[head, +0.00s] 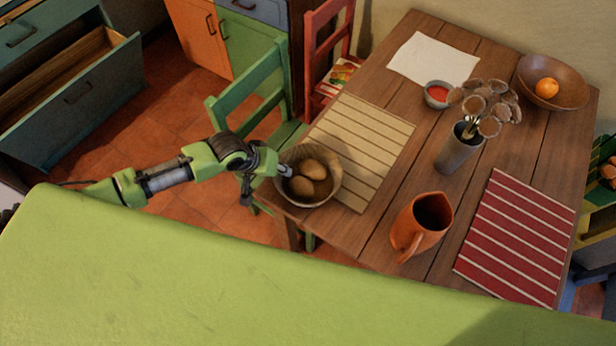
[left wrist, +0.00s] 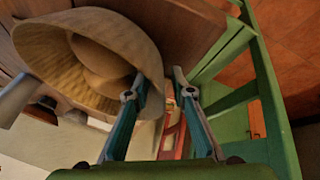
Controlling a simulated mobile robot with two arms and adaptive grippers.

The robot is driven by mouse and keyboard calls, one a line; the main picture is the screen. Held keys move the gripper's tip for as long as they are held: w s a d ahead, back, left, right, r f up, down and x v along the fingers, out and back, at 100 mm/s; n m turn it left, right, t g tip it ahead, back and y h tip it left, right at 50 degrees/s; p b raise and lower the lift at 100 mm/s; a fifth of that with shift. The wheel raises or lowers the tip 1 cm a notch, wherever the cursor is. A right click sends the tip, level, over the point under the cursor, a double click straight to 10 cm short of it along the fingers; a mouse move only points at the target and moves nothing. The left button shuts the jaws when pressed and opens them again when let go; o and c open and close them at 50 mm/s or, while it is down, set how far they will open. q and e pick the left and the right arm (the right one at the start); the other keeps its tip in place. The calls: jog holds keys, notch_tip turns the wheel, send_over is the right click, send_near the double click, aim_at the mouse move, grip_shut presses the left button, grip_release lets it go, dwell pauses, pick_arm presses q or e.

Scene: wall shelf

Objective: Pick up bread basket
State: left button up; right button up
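The bread basket (head: 333,193) is a round woven bowl with several brown rolls (head: 308,180) in it. It stands at the near left corner of the wooden table. My left gripper (head: 279,170) is at the basket's left rim, with a fingertip reaching over the rim. In the left wrist view the basket (left wrist: 60,55) appears tilted, with a roll (left wrist: 100,60) inside. There my left gripper (left wrist: 159,80) has its fingers apart, one overlapping the basket's rim and the other outside it. Contact is unclear. My right gripper is in neither view.
The table (head: 350,232) also holds a beige striped mat (head: 375,145) beside the basket, an orange pitcher (head: 420,222), a metal vase (head: 457,152) and a red striped mat (head: 515,240). A green chair (head: 250,90) stands close to my left arm.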

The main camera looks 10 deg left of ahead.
pick_arm(q)
grip_shut()
jog(key=shift+r, duration=0.15)
